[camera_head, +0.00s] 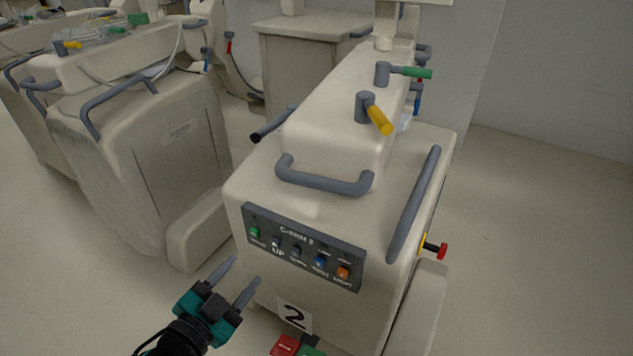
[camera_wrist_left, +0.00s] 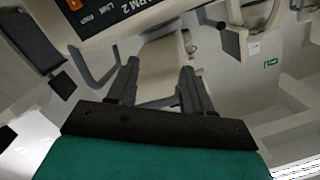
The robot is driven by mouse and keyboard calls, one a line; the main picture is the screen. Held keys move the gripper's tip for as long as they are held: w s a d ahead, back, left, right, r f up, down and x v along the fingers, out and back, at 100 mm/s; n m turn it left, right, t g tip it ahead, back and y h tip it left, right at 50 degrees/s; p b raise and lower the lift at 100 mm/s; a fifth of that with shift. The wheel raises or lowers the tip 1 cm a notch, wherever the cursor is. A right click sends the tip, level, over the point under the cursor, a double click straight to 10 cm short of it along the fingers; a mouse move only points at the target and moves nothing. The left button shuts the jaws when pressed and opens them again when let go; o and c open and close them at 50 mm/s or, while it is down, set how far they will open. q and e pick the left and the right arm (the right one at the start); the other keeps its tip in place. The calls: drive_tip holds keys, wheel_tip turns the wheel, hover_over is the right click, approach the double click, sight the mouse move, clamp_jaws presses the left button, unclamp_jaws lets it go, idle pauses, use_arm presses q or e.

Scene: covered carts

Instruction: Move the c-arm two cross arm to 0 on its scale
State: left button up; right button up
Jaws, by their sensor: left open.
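The c-arm two cart (camera_head: 330,320) stands at centre right, with a "2" label low on its front. Its dark control panel (camera_head: 300,250) has a row of coloured switches; the panel (camera_wrist_left: 125,15) shows upside down in the left wrist view, reading "ARM 2". On top lies the long pale cross arm housing (camera_head: 325,125) with a grey front handle (camera_head: 325,181), a yellow-tipped lever (camera_head: 378,118) and a green-tipped lever (camera_head: 412,72). I cannot make out a scale. My left gripper (camera_head: 245,270) is open and empty, left of the panel; its fingers (camera_wrist_left: 160,68) show apart.
A similar covered cart (camera_head: 150,140) stands at the left, with another beyond it. A pale cabinet (camera_head: 310,60) stands behind. Red and green pedals (camera_head: 287,345) sit at the cart's foot. A grey side rail (camera_head: 414,205) runs along its right. Floor at right is clear.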

sight(306, 186)
use_arm(q)
drive_tip(key=w+d+r+m+g+h+b, duration=0.15)
drive_tip(key=r+m+g+h, duration=0.35)
drive_tip(key=m, duration=0.6)
drive_tip(key=w+d+r+m+g+h, duration=0.1)
drive_tip(key=w+r+m+g+h, duration=0.15)
drive_tip(key=r+m+h, duration=0.6)
drive_tip(key=shift+w+d+r+m+t+y+p, duration=0.1)
drive_tip(key=shift+w+d+m+y+p, duration=0.25)
drive_tip(key=shift+w+d, duration=1.1)
drive_tip(key=shift+w+d+r+m+t+y+p, duration=0.15)
drive_tip(key=shift+w+d+y, duration=0.45)
drive_tip(key=shift+d, duration=1.65)
drive_tip(key=shift+w+d+f+m+y+p, duration=0.1)
drive_tip(key=shift+w+d+m+y+p, duration=0.15)
drive_tip(key=shift+w+d, duration=1.25)
drive_tip(key=shift+s+d, duration=0.35)
drive_tip(key=shift+s, duration=0.05)
drive_tip(key=shift+c, duration=0.3)
clamp_jaws()
